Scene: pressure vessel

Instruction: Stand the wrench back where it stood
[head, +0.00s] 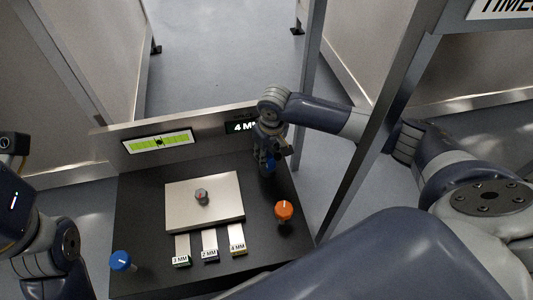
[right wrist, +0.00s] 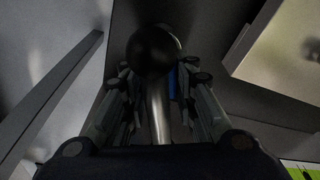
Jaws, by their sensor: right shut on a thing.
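My right gripper (head: 272,155) is at the back right corner of the black table, below the lit "4 M…" sign. In the right wrist view its fingers (right wrist: 158,110) are closed around a metal shaft, which I take for the wrench (right wrist: 158,118). A dark round end (right wrist: 151,50) shows at the top of that shaft. In the head view the gripper hides most of it. A small blue part (head: 270,166) shows at the fingers; whether it belongs to the wrench I cannot tell. My left arm is at the left edge, its fingers out of view.
A pale plate (head: 222,212) with a grey-red knob (head: 201,196) lies mid-table. Several labelled strips (head: 209,246) lie before it. An orange knob (head: 284,211) stands right, a blue knob (head: 121,261) front left. A back panel carries a green display (head: 158,142). A metal post (head: 360,140) rises right.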

